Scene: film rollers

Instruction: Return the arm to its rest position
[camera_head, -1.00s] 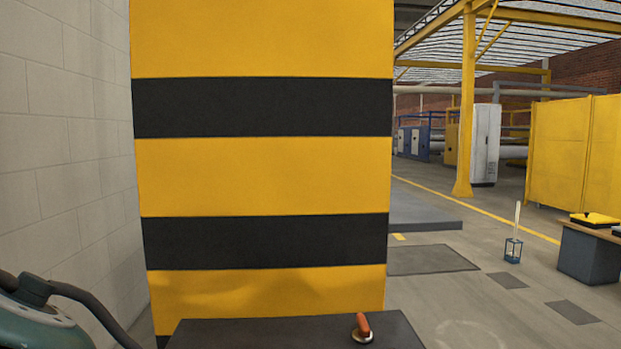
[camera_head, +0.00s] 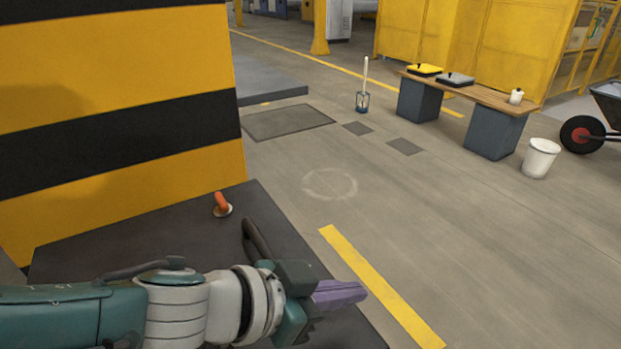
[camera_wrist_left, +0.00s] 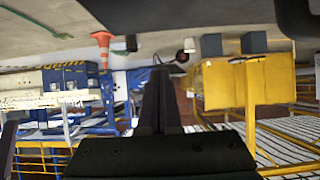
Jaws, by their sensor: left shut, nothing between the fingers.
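My left gripper (camera_head: 340,293) shows at the bottom of the head view, with its arm coming in from the left. Its purple-grey fingers are closed together and point right, with nothing between them. The arm lies over the dark flat top (camera_head: 150,225) beside the striped pillar. In the left wrist view the gripper's dark fingers (camera_wrist_left: 160,85) are together and empty, with an upside-down view of the hall behind. My right gripper is in neither view.
A yellow-and-black pillar (camera_head: 110,125) stands at left. An orange-handled item (camera_head: 221,204) sits on the dark top. A wooden bench (camera_head: 472,91) with several items, a white bucket (camera_head: 540,158) and a wheelbarrow (camera_head: 603,110) stand at right. The middle floor is clear.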

